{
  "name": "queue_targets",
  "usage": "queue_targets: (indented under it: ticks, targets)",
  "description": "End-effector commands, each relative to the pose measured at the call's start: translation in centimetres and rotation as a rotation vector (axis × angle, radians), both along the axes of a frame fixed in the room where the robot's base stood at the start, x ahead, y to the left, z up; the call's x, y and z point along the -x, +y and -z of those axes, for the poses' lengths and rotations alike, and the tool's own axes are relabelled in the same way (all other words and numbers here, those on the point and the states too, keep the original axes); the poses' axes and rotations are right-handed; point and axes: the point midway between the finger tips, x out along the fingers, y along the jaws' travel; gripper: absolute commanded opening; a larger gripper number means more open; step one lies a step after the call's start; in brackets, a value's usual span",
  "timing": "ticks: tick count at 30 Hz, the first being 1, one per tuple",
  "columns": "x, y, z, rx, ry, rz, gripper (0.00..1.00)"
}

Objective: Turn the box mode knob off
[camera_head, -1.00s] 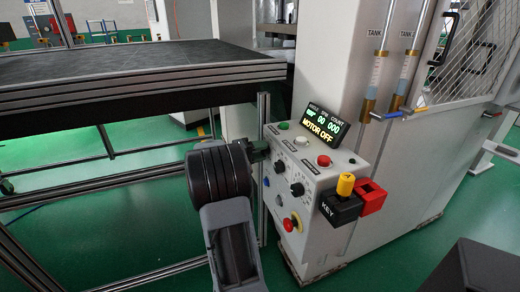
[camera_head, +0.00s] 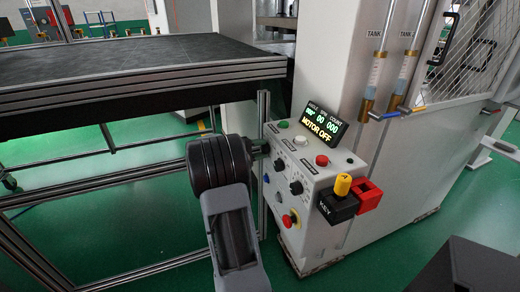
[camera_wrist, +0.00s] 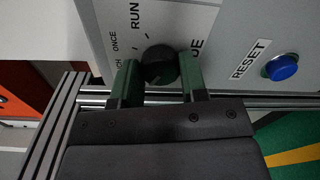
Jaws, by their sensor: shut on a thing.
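The box mode knob (camera_wrist: 160,64) is a round black knob on the grey control box, in the wrist view. Labels RUN, ONCE and a partly hidden one surround it, and part of the word MODE shows beside it. My gripper (camera_wrist: 160,76) has its two green fingers on either side of the knob, shut on it. The knob's pointer is hard to make out, so its setting cannot be told. In the head view my gripper (camera_head: 262,148) reaches the upper left of the control box (camera_head: 318,235) and hides the knob. The display (camera_head: 320,127) reads MOTOR OFF.
A blue RESET button (camera_wrist: 282,67) lies right of the knob. The box also carries a red button (camera_head: 322,160), a yellow key knob (camera_head: 343,185) and other dials. A dark-topped table (camera_head: 150,65) with metal legs stands close on the left.

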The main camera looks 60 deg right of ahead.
Motion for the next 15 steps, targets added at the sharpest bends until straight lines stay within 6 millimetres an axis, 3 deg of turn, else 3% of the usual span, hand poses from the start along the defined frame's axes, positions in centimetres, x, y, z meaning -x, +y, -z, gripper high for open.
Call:
queue_targets:
  ticks: [7,8,15]
  targets:
    - [-0.06,0.01,-0.01,0.0,0.001,-0.002,0.16]
    - [-0.05,0.0,-0.01,0.0,0.001,-0.001,0.42]
    - [0.0,-0.02,-0.01,0.0,0.0,0.0,0.65]
